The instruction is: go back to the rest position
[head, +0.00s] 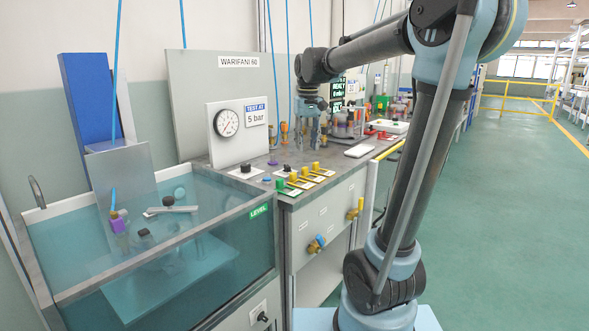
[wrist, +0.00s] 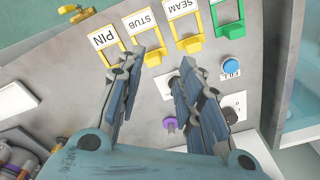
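My gripper (head: 311,142) hangs from the end of my arm, fingers down, above the back of the grey worktop (head: 345,173) in the head view. In the wrist view my gripper (wrist: 162,75) shows two finger assemblies spread apart, with bare worktop and part of a small plate between them. It is open and I see nothing held. My arm is raised and reaches to the left over the bench. No marker of a rest position shows.
Labelled yellow and green tabs (wrist: 192,43) and a blue button (wrist: 231,66) lie below the fingers. A gauge board (head: 238,140) and a glass-fronted water tank (head: 165,255) stand left. Colourful parts (head: 378,103) crowd the back bench. Open green floor (head: 520,190) lies right.

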